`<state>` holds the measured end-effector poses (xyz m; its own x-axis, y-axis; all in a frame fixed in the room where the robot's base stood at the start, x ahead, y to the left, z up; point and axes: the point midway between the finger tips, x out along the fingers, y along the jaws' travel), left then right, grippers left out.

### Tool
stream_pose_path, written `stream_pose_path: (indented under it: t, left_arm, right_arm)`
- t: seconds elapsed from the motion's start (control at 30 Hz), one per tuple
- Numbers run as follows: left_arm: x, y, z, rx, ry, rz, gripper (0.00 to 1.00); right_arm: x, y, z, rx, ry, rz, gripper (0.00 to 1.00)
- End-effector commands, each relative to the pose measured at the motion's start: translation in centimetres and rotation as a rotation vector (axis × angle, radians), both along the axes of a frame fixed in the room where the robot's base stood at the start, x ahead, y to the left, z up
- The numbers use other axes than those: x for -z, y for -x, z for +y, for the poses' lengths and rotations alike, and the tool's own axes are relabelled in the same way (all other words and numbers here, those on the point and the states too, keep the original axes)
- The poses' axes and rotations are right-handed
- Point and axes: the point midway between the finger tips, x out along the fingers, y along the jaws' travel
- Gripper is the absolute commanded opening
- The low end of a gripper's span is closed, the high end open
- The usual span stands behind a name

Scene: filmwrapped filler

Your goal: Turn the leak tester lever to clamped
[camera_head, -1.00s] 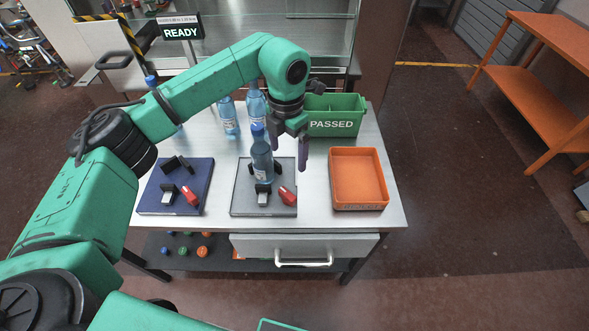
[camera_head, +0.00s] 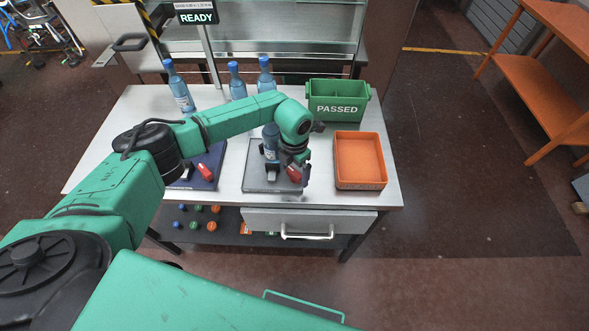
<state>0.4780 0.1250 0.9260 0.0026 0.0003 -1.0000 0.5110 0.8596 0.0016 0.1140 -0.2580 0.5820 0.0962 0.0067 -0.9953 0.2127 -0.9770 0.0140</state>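I take this fixture to be the leak tester. My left gripper (camera_head: 297,176) is down at the red lever, with its dark fingers beside or around it. The fingers and lever overlap, so I cannot tell whether they grip it. My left forearm passes in front of the bottle's upper part. My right gripper is not in view.
A blue fixture plate (camera_head: 208,183) with its own red lever (camera_head: 205,172) lies to the left, partly behind my arm. Several bottles stand at the back. A drawer (camera_head: 300,222) is below the tabletop.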

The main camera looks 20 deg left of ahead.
Motion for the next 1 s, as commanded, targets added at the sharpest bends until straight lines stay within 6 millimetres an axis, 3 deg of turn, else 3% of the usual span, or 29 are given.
stream_pose_path:
  t: [0.03,0.1,0.2,0.57,1.0]
  left_arm:
    - [0.0,0.0,0.0,0.000,0.000,0.000,0.73]
    - [0.0,0.0,0.0,-0.001,0.000,0.000,0.46]
    - [0.0,0.0,0.0,-0.001,0.000,0.000,0.16]
    - [0.2,-0.1,0.0,0.054,0.001,-0.002,0.16]
    - [0.6,-0.1,0.0,0.377,-0.001,-0.004,0.16]
  right_arm:
    - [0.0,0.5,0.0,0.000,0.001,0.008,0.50]
    - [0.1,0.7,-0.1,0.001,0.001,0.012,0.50]
    - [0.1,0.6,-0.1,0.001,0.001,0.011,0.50]
    - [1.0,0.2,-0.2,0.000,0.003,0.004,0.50]
    - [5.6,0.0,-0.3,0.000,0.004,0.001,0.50]
